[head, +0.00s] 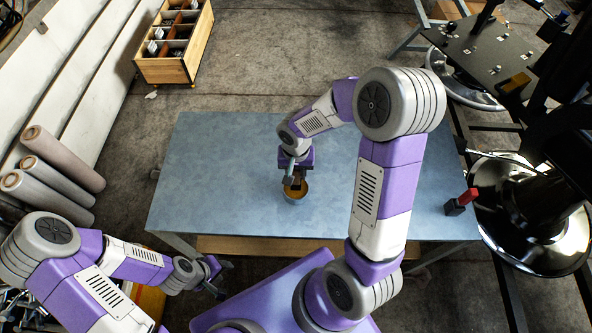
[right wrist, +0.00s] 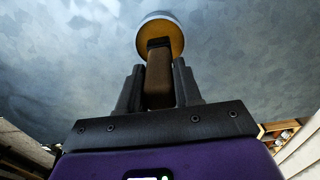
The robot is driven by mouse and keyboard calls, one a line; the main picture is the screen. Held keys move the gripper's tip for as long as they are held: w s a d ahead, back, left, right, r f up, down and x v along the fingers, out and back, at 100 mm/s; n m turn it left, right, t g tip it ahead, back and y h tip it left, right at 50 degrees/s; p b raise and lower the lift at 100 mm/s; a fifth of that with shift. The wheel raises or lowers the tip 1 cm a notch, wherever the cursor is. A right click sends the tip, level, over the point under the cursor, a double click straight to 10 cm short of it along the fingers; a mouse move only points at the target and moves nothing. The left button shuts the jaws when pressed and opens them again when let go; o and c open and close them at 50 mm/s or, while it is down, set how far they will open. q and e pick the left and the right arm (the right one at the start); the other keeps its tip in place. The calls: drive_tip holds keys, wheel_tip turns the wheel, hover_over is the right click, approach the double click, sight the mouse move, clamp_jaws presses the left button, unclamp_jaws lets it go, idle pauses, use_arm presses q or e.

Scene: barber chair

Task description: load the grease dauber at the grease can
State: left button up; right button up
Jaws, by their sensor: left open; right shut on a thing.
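The grease can (head: 297,198) is a small round pale can with yellow-brown grease inside, standing on the blue table (head: 215,160). In the right wrist view the can (right wrist: 148,17) shows beyond the fingers. My right gripper (head: 294,180) is over the can, pointing down, shut on the grease dauber. The dauber's brown handle (right wrist: 159,80) sits between the fingers in the right wrist view, and its far end overlaps the can's opening. Its tip is hidden, so I cannot tell whether it touches the grease. My left gripper (head: 222,278) is open and empty, off the table's front left.
A red and black object (head: 461,202) lies at the table's right edge. A wooden compartment box (head: 178,45) stands on the floor at the back left. Rolls (head: 55,170) lie at the left. Barber chair parts (head: 530,210) stand at the right. The table's left part is clear.

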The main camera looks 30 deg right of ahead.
drive_tip(key=shift+s+f+b, duration=0.1)
drive_tip(key=shift+f+b, duration=0.55)
drive_tip(key=shift+b, duration=0.05)
idle(1.8)
drive_tip(key=shift+r+p, duration=2.6)
drive_tip(key=shift+r, duration=1.05)
drive_tip(key=shift+f, duration=0.1)
